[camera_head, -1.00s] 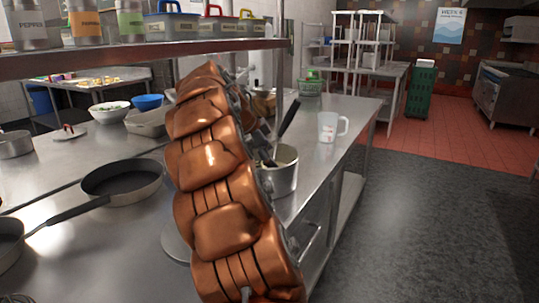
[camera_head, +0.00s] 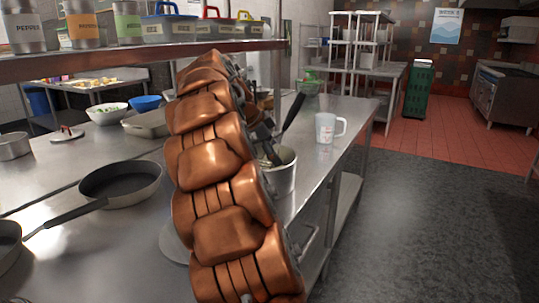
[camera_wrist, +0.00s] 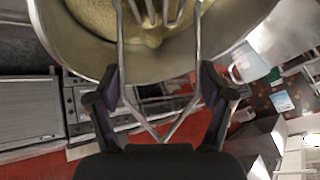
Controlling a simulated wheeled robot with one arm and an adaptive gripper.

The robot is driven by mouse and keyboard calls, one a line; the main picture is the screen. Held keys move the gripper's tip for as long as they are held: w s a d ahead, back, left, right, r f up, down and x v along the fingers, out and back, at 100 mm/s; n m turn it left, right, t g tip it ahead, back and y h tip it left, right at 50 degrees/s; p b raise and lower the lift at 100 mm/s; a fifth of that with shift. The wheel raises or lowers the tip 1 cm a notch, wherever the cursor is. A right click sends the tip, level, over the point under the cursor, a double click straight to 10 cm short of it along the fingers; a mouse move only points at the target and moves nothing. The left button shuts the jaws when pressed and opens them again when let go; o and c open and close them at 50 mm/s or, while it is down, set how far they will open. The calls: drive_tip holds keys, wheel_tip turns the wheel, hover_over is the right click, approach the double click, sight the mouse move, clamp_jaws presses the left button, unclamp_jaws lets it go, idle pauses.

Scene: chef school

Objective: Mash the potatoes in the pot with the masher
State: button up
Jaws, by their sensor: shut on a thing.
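The metal pot (camera_head: 284,179) stands on the steel counter, partly hidden behind my copper-coloured arm in the head view. The wrist view shows its wide rim (camera_wrist: 75,42) at the top, with pale yellow potato (camera_wrist: 95,14) inside. My gripper (camera_wrist: 160,88) is shut on the masher (camera_wrist: 121,55), whose wire shafts run between the fingers toward the pot. Several of the masher's wires show over the potato. I cannot tell how deep they reach. In the head view my arm hides most of the gripper and the masher. A dark handle (camera_head: 293,112) leans up out of the pot.
A white mug (camera_head: 326,127) stands behind and right of the pot. A frying pan (camera_head: 118,186) lies left of my arm. An overhead shelf (camera_head: 130,60) with canisters runs above the counter. The floor to the right is clear.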

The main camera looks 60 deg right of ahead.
drive_tip(key=shift+s+r, duration=0.4)
drive_tip(key=shift+r, duration=0.25)
drive_tip(key=shift+f, duration=0.1)
drive_tip(key=shift+f+b, duration=1.1)
drive_tip(key=shift+f, duration=0.4)
drive_tip(key=shift+r, duration=0.3)
drive_tip(key=shift+w+d+r+p, duration=0.5)
drive_tip(key=shift+d+r+p, duration=0.1)
drive_tip(key=shift+r, duration=0.1)
drive_tip(key=shift+w+d+r+p, duration=0.45)
drive_tip(key=shift+d+r+p, duration=0.1)
drive_tip(key=shift+r+p, duration=0.1)
drive_tip(key=shift+f, duration=0.1)
